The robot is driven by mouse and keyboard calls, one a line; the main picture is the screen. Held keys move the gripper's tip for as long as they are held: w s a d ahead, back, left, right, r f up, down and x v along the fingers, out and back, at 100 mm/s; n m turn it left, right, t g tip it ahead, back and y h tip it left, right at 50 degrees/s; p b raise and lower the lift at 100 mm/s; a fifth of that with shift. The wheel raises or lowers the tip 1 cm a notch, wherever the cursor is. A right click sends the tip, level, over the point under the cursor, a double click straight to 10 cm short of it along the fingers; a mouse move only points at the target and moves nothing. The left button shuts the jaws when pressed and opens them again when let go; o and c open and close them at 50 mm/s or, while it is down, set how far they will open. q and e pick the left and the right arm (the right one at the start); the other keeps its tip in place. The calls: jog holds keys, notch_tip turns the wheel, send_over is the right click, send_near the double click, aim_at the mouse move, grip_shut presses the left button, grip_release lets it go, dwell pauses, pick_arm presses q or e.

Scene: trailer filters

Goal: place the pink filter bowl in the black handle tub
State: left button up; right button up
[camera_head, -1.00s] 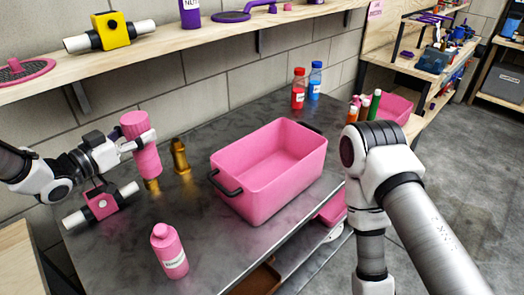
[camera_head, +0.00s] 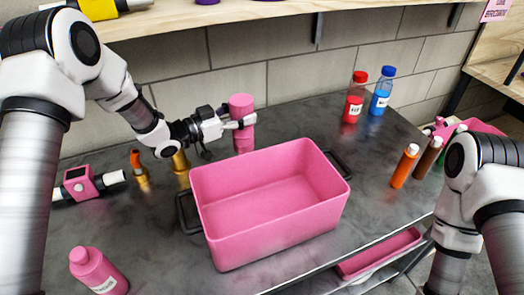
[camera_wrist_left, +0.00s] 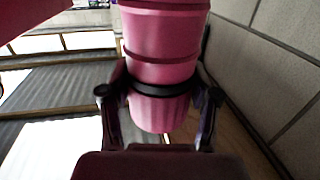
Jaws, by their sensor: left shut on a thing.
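The pink filter bowl (camera_head: 241,102) is an upright pink cylinder, left of and behind the tub in the head view. My left gripper (camera_head: 240,123) is shut around its middle; it also fills the centre of the left wrist view (camera_wrist_left: 162,55), with the left gripper's fingers (camera_wrist_left: 158,98) on either side. The black handle tub (camera_head: 262,240) is a pink open box with black handles at its ends, and its visible inside is empty. The bowl is outside the tub, near its back left corner. Whether it touches the bench is hard to tell. My right gripper is out of view.
A pink bottle (camera_head: 98,271) stands at front left, and a pink device (camera_head: 80,184) behind it. Brass fittings (camera_head: 180,163) stand near the left arm. Red (camera_head: 354,100) and blue-capped (camera_head: 382,92) bottles stand behind the tub. A shelf (camera_head: 230,14) runs above.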

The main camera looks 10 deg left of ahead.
aim_at(243, 134)
pick_arm(q)
notch_tip(243, 134, down, 7)
jog(key=shift+w+d+p, duration=0.1)
jog(key=shift+p, duration=0.2)
jog(key=shift+f, duration=0.2)
jog(key=o, duration=1.6)
jog(key=shift+o, duration=0.2)
jog(key=shift+r, duration=0.2)
